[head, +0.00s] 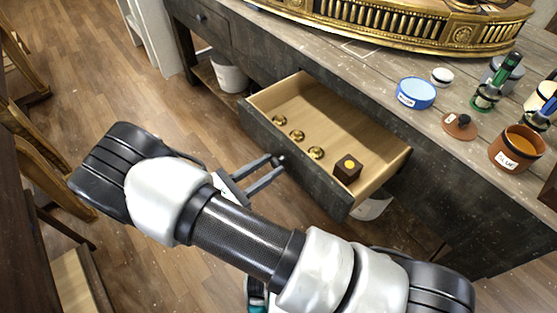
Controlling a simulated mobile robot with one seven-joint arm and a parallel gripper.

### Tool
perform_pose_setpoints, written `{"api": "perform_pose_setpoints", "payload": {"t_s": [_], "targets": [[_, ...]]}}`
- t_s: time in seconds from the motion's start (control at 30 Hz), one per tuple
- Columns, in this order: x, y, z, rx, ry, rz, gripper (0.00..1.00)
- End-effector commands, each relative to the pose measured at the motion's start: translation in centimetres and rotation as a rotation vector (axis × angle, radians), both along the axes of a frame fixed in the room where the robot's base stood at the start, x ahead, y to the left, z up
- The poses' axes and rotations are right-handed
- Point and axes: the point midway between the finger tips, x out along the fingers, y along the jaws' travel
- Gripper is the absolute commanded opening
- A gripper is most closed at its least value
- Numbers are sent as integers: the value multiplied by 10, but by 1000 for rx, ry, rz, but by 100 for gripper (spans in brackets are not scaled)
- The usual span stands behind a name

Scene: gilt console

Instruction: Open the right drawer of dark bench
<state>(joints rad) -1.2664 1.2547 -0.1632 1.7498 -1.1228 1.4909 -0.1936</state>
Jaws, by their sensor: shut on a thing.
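The dark bench (440,150) runs along the upper right of the head view. Its right drawer (290,88) is pulled well out, with a dark grey front (310,182) and a pale wood inside. Several small brass rings and a dark box (347,169) with a yellow spot lie in it. My gripper (277,164) is at the outer face of the drawer front, shut on the drawer's small dark knob (281,158). The fingers partly hide the knob.
The left drawer (197,18) is closed. On the bench top stand a gilt piece (390,28), a blue dish (416,92), an orange jar (517,148) and a brown lid (459,125). A white bucket (229,76) is below. Chairs stand at the left; wooden floor lies between.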

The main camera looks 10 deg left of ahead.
Motion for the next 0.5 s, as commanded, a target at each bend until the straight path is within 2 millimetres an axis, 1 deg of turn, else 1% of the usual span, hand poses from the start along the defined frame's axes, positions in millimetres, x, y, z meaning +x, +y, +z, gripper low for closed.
{"api": "perform_pose_setpoints", "payload": {"t_s": [0.13, 0.5], "targets": [[-5, 4, -2, 2, 4, -1, 0], [-6, 5, -2, 2, 4, -1, 0]]}}
